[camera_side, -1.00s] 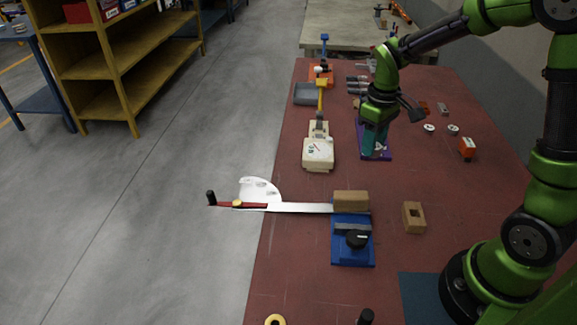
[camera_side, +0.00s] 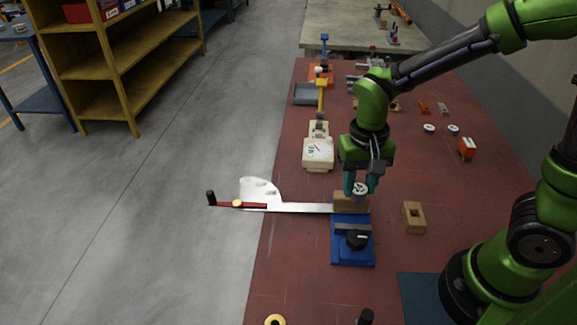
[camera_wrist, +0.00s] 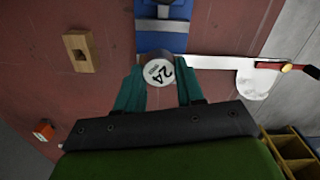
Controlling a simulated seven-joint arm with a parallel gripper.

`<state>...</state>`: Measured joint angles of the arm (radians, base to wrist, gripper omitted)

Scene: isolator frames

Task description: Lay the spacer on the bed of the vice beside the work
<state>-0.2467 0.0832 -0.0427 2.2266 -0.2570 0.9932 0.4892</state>
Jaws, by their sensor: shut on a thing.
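My gripper (camera_wrist: 160,93) has two teal fingers and is shut on a short round grey piece with a white face marked "2A" (camera_wrist: 160,72); its white face also shows in the side view (camera_side: 359,189). I cannot confirm from its look that this is the spacer. The gripper is over the far end of the blue vice (camera_side: 352,252), by a wooden block (camera_side: 346,206) there. I cannot tell whether the held piece touches the block. A flat metal strip (camera_side: 300,208) runs left from the vice. The vice also shows in the wrist view (camera_wrist: 163,40).
A wooden block with a square hole (camera_side: 414,218) stands right of the vice. A white quadrant plate (camera_side: 258,189) and a red bar with a black knob (camera_side: 211,198) overhang the table's left edge. A cream dial device (camera_side: 317,155) stands farther back. The right middle is mostly clear.

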